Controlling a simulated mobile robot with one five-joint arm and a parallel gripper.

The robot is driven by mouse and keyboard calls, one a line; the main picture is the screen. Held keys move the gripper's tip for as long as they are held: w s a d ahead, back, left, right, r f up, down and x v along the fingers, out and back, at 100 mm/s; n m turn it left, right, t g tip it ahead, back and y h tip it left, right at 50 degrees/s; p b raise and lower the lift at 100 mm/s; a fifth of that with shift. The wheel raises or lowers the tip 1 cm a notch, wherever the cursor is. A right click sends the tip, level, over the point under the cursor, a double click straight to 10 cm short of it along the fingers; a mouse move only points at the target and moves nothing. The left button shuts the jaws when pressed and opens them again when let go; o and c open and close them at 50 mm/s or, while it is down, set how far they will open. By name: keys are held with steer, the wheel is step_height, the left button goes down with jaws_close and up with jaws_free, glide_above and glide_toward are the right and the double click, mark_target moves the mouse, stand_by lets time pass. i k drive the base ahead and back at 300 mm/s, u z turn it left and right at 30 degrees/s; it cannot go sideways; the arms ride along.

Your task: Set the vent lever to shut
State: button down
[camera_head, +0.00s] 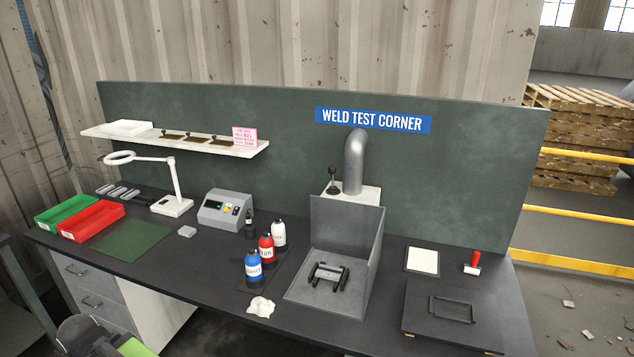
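The vent lever (333,180) is a dark stick with a round black knob. It stands roughly upright on top of a pale box (357,192), left of a grey bent pipe (355,158). The box is behind a grey open-fronted metal booth (345,225). Any marks for open or shut at the lever are too small to read. My gripper's fingers do not show in this view. A dark rounded part with bright green at the bottom left edge seems to be my own arm.
Red, white and blue bottles (266,249) stand left of the booth. A black clamp-like fixture (328,275) lies inside it. A dark flat case (453,312), white pad (422,261) and red-handled tool (473,264) are right. A lamp (174,190) stands left.

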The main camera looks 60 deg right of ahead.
mark_target(332, 169)
steer(key=i, duration=1)
steer(key=u, duration=0.05)
